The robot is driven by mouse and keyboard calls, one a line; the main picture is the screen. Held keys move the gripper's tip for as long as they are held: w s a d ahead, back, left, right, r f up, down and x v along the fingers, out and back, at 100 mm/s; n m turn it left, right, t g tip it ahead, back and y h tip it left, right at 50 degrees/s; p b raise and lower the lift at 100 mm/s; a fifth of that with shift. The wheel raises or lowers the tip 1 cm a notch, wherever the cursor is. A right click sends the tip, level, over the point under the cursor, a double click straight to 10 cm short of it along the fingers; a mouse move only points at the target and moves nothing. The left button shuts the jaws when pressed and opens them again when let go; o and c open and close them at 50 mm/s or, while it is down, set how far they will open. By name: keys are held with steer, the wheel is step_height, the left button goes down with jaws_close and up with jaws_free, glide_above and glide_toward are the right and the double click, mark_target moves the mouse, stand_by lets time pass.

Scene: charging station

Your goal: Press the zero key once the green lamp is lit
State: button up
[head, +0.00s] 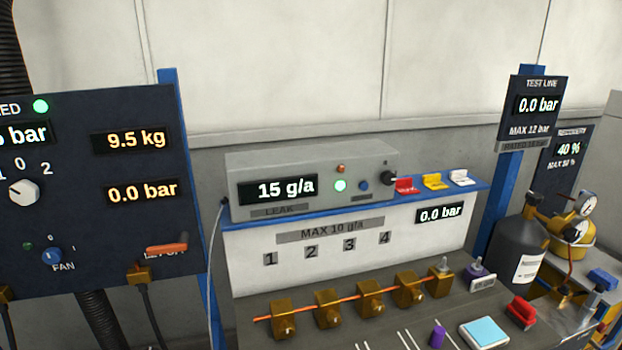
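A grey leak meter box (300,165) stands on a blue shelf, with a display (278,189) reading 15 g/a. Its green lamp (340,185) is lit. An orange-red lamp or button (341,168) sits just above the green lamp. A small blue button (364,185) sits right of the green lamp, above a label too small to read; I cannot tell for sure that it is the zero key. A black knob (388,178) is at the box's right end. My gripper is not in view.
Brass valve blocks (328,309) line the bench below. A dark control panel (90,230) stands left, a grey bottle (515,255) right. A cable hangs at the box's left.

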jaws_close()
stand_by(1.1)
